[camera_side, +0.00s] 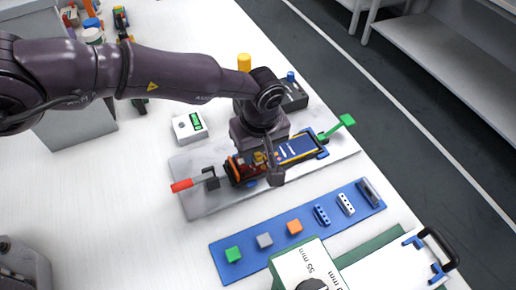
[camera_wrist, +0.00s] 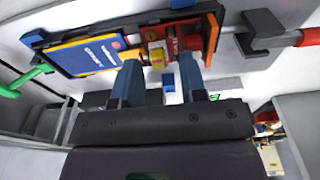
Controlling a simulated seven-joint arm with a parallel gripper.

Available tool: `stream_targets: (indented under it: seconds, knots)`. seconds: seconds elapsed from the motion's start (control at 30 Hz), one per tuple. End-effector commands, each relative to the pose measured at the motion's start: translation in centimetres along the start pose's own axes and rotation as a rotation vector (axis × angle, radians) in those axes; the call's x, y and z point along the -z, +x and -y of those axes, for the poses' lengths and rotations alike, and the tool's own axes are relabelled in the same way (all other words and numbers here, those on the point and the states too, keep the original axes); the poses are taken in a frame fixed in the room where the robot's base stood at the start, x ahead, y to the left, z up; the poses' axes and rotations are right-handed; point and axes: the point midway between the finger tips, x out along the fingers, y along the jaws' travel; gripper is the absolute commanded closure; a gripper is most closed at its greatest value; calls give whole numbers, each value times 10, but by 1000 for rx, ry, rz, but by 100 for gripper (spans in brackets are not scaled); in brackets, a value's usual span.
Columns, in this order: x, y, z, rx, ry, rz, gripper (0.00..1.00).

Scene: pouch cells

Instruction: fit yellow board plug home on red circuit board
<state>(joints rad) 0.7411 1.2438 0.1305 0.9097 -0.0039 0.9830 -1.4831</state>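The red circuit board (camera_wrist: 186,43) sits in a black frame at the end of a blue and yellow pouch cell (camera_wrist: 88,56). The yellow board plug (camera_wrist: 157,58) is at the board, on the side toward the cell; I cannot tell how deep it sits. My gripper (camera_wrist: 160,68) has its two blue fingers apart, one on each side of the plug, with visible gaps. In the side view my gripper (camera_side: 262,166) is low over the board (camera_side: 236,168) and hides part of it and most of the plug.
A red-handled clamp (camera_side: 196,181) stands left of the board and a green-handled one (camera_side: 336,128) right of the cell. A blue strip (camera_side: 262,252) with coloured blocks and connectors lies in front. A white meter (camera_side: 189,126) and a dark box (camera_side: 293,97) stand behind.

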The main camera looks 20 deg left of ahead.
Motion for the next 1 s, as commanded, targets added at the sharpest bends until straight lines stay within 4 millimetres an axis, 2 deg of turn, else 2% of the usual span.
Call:
stream_targets:
  seconds: [0.3,0.5,0.7,1.0]
  knots:
    - [0,-72,-1,-8,1,-1,57]
    - [0,-105,-1,-9,0,-1,57]
    - [0,-118,-1,-8,0,-1,57]
    - [0,-118,-1,-8,0,-1,57]
